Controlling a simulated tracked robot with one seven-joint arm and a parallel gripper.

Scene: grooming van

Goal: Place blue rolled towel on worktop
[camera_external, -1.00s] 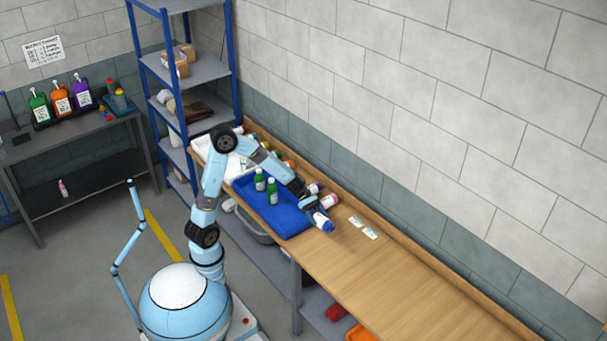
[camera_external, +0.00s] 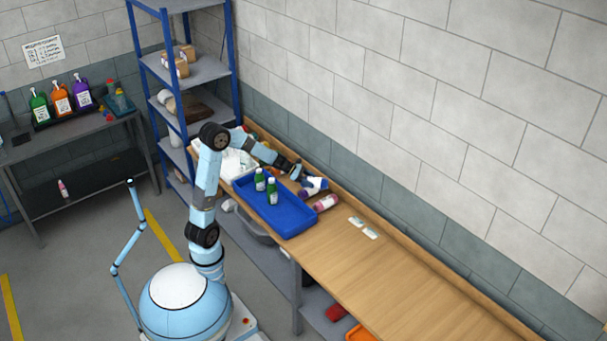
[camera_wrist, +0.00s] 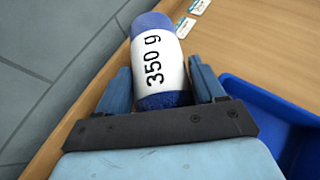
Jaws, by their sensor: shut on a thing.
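My gripper (camera_wrist: 165,92) is shut on the blue rolled towel (camera_wrist: 152,24), which has a white band reading "350 g". In the external view the towel (camera_external: 316,183) is small and partly hidden by my gripper (camera_external: 300,175). It is over the back part of the wooden worktop (camera_external: 385,275), behind the blue tray (camera_external: 290,222). I cannot tell whether the towel touches the worktop. The worktop (camera_wrist: 245,45) also shows in the wrist view, with the tray's blue rim (camera_wrist: 265,95) at the right.
Two green bottles (camera_external: 272,192) stand in the tray. A pinkish roll (camera_external: 326,202) lies beside the held towel, and more rolls line the wall side. Two small cards (camera_external: 362,228) lie to the right. The worktop's right half is clear.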

